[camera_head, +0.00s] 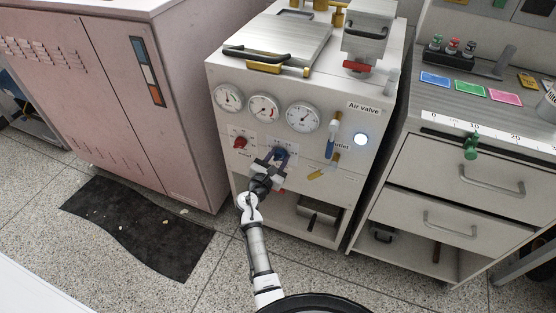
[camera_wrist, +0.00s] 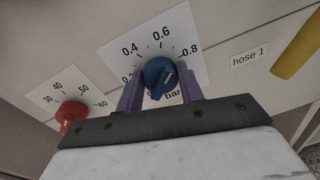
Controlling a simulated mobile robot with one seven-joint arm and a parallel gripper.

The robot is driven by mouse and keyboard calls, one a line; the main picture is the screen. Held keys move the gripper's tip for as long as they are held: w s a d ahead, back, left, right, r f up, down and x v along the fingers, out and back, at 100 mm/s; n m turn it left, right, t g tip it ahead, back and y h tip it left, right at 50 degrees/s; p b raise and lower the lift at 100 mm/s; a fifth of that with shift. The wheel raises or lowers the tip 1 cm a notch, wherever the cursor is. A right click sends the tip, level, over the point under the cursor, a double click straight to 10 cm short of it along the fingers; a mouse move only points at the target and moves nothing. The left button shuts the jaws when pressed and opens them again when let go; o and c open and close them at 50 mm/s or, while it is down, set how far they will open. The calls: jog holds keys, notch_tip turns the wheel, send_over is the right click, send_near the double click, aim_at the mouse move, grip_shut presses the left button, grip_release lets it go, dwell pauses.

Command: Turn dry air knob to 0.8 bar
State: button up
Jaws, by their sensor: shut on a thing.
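The blue dry air knob (camera_wrist: 158,72) sits on a white dial plate (camera_wrist: 180,35) marked 0.2, 0.4, 0.6, 0.8 and "bar". In the head view the blue knob (camera_head: 281,152) is on the machine's front, partly hidden by my gripper. My gripper (camera_wrist: 160,86) has its two purple fingers on either side of the knob and is shut on it. In the head view my gripper (camera_head: 272,163) reaches up to the panel from below. A ridge crosses the knob's face, but I cannot tell exactly which mark it points to.
A red knob (camera_wrist: 72,112) with its own scale is close on the left. A "hose 1" label (camera_wrist: 250,57) and a yellow handle (camera_wrist: 298,50) are on the right. Three round gauges (camera_head: 263,107) are above. A drawer cabinet (camera_head: 455,185) stands right of the machine.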

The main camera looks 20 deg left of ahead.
jog(key=m+b, duration=0.2)
jog(key=m, duration=0.3)
jog(key=shift+m+b, duration=0.3)
dwell(0.5)
jog(key=o, duration=1)
jog(key=shift+s, duration=0.15)
jog(key=s+b, duration=0.1)
jog(key=s, duration=1.2)
jog(key=shift+s+a+r, duration=0.3)
jog(key=shift+a+r, duration=0.05)
jog(key=shift+a, duration=0.1)
